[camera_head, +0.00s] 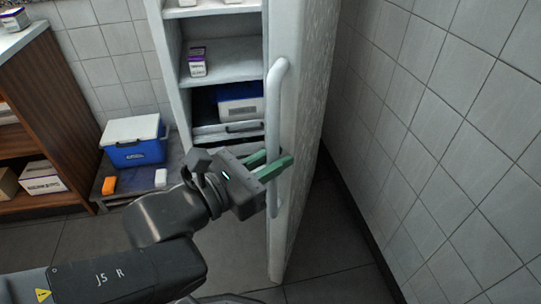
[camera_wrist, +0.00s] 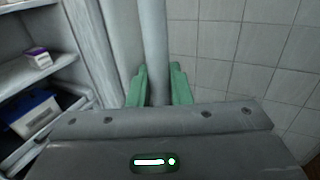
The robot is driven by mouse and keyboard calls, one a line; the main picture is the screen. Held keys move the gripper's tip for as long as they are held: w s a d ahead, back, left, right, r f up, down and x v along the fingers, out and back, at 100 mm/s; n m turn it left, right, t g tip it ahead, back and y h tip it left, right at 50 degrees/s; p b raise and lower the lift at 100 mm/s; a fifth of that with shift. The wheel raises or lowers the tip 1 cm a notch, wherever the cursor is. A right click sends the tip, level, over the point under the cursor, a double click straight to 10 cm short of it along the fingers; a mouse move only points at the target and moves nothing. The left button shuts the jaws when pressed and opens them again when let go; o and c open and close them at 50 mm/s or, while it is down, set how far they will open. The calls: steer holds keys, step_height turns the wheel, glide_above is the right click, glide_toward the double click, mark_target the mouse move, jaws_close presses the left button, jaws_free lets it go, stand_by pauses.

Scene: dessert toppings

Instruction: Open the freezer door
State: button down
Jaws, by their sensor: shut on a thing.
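The white freezer door (camera_head: 309,120) stands swung open toward me, on the right of the freezer (camera_head: 175,60) in the head view. Its long vertical handle (camera_head: 273,105) is a pale bar. My gripper (camera_head: 276,166) has its green fingers around the handle's lower part and is shut on it. In the wrist view, the handle (camera_wrist: 154,45) runs down between the two green fingertips (camera_wrist: 158,82). The freezer's shelves show, with a small white and purple box (camera_head: 197,62) and a blue and white container (camera_head: 240,102) inside.
A blue cooler with a white lid (camera_head: 134,141) stands on a low platform at left, near an orange item (camera_head: 109,185) and a white item (camera_head: 161,177). A wooden shelf (camera_head: 50,90) is far left. A tiled wall (camera_head: 440,130) lies close right of the door.

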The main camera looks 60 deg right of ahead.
mark_target(268, 113)
steer(key=c, duration=1.4)
jaws_free()
step_height(268, 113, up, 10)
steer(key=p, duration=0.4)
steer(key=shift+p, duration=0.35)
